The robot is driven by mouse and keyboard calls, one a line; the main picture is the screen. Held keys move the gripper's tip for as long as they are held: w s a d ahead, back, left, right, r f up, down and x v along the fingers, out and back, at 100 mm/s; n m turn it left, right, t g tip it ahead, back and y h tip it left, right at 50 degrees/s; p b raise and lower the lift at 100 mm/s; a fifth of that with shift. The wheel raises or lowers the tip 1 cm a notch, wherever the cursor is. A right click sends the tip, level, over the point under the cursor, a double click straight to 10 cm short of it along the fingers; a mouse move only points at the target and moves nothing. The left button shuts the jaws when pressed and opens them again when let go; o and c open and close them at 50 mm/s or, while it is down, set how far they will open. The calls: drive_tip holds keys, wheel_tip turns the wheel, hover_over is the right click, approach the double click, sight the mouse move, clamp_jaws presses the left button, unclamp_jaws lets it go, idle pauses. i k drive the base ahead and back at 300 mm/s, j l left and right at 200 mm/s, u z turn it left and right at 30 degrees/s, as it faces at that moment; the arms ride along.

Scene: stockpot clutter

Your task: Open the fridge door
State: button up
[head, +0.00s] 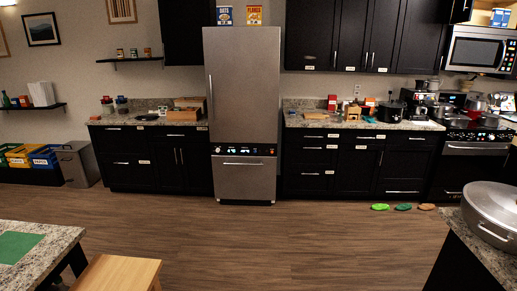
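The fridge (242,90) is a tall stainless steel unit against the back wall, left of the picture's middle. Its upper door looks closed, with a long vertical handle (211,95) along the door's left edge. Below it is a dark control strip (244,150) with lit marks. Under the strip is a steel lower front (245,182) with a horizontal handle; it also looks closed. My gripper is not in view.
The wooden floor (270,235) before the fridge is clear. Black cabinets with stone counters flank it. A wooden stool (118,272) and a stone-topped table (35,235) are at front left. A large pot (490,205) sits on a counter at right. Small colored items (403,207) lie on the floor.

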sight(241, 64)
drive_tip(key=i+u, duration=0.15)
drive_tip(key=i, duration=0.4)
drive_tip(key=i+u, duration=0.2)
drive_tip(key=i, duration=0.3)
drive_tip(key=i+u, duration=0.15)
drive_tip(key=i, duration=0.4)
drive_tip(key=i+l+u, duration=0.2)
drive_tip(key=i, duration=0.3)
drive_tip(key=i+j+z, duration=0.1)
drive_tip(key=i, duration=0.45)
drive_tip(key=i+j+z, duration=0.1)
drive_tip(key=i, duration=0.4)
drive_tip(key=i+j+z, duration=0.1)
drive_tip(key=i, duration=0.45)
drive_tip(key=i+j+z, duration=0.1)
drive_tip(key=i+j, duration=0.2)
drive_tip(key=i, duration=0.2)
